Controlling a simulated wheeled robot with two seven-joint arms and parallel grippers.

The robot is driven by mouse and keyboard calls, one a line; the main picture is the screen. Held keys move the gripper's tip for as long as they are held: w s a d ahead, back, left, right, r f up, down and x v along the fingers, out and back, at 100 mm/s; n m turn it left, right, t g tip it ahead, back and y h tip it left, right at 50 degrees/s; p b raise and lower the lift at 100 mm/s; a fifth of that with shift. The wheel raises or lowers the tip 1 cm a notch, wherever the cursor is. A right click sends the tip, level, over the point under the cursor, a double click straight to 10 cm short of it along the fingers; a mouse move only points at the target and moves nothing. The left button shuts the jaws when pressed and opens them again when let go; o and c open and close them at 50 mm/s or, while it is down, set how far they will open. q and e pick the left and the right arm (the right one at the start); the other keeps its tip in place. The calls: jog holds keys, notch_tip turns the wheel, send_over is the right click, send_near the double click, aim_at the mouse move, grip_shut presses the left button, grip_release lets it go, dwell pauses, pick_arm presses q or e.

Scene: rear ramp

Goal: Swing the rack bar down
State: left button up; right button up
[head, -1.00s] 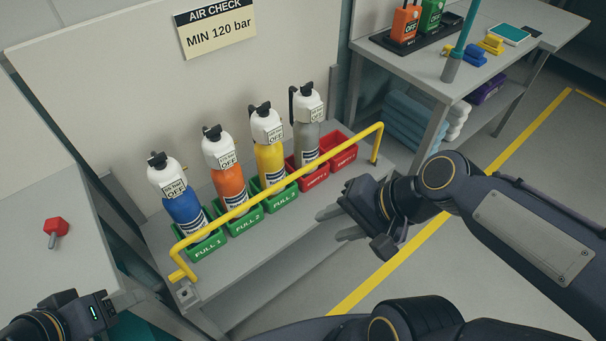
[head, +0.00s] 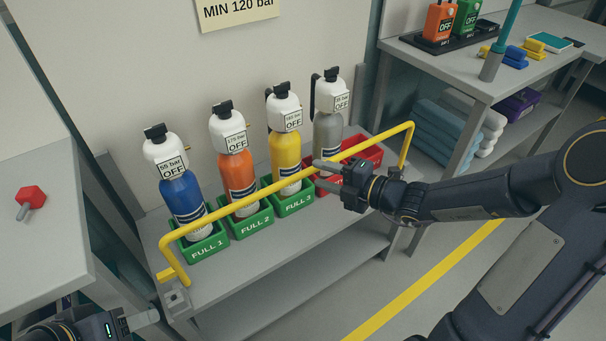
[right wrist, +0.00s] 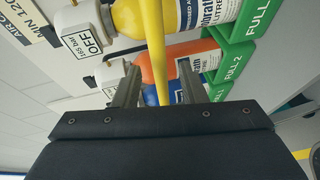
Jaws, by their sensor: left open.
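The yellow rack bar (head: 265,195) is a long rail with bent ends. It runs across the front of the bottle row, at about the height of the lower bottle bodies. My right gripper (head: 322,174) is at the bar right of its middle, with one finger on each side of it. In the right wrist view, the bar (right wrist: 153,45) passes between the open fingers (right wrist: 160,88), with gaps visible on both sides. My left gripper (head: 140,319) is at the bottom left edge, partly cut off, open and away from the bar.
Blue (head: 183,198), orange (head: 238,175), yellow (head: 286,152) and grey (head: 327,132) bottles stand behind the bar in green and red bins. A grey table with a red knob (head: 31,197) is at left. A side bench (head: 440,65) holds tools at right.

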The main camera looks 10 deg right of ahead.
aim_at(313, 172)
jog(key=b+x, duration=0.1)
jog(key=x, duration=0.5)
jog(key=shift+a+b, duration=0.1)
jog(key=shift+b, duration=0.3)
jog(key=shift+c, duration=0.5)
grip_shut()
